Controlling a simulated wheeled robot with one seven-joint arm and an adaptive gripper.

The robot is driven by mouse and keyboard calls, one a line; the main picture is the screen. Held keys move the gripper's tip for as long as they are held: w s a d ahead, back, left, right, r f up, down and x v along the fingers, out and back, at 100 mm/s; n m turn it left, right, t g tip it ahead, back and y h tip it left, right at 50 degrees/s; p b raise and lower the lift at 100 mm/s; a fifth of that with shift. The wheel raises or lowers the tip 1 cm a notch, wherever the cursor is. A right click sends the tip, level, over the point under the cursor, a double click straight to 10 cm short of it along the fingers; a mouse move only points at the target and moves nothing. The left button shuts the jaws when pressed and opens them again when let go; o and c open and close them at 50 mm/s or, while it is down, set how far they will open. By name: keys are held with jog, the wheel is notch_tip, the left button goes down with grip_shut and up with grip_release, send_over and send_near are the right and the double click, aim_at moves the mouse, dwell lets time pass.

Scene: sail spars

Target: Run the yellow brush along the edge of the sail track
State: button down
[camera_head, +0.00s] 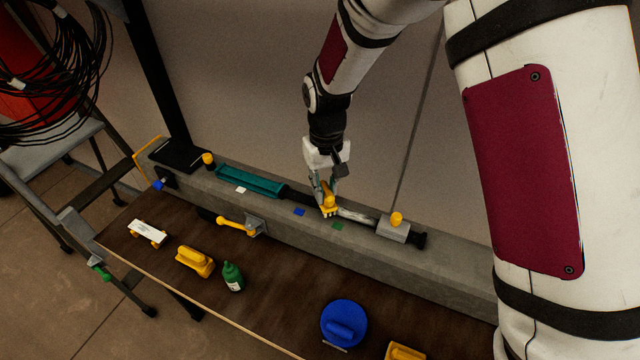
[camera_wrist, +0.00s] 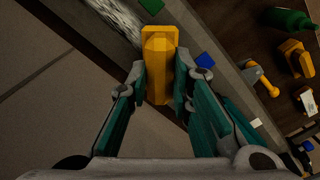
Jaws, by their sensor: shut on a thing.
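My gripper (camera_head: 322,188) is shut on the yellow brush (camera_head: 328,209) and holds it bristle end down over the grey beam. In the wrist view the fingers (camera_wrist: 158,84) press both sides of the yellow brush (camera_wrist: 159,45). The sail track (camera_head: 303,198) is a dark bar along the beam top. Right of the brush it has a whitish, streaky stretch (camera_head: 356,215), which also shows in the wrist view (camera_wrist: 120,18). The brush is at or just above the track; I cannot tell whether it touches. The brush hides part of the track.
A teal piece (camera_head: 250,182) lies at the track's left, and a grey block (camera_head: 393,231) with a yellow knob at its right. Blue (camera_head: 299,212) and green (camera_head: 338,226) squares lie in front.

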jog(key=shift+d, duration=0.1)
jog(key=shift+s+d+p, duration=0.25)
jog(key=shift+d, duration=0.4)
jog(key=shift+s+d+p, duration=0.2)
jog(key=shift+d, duration=0.4)
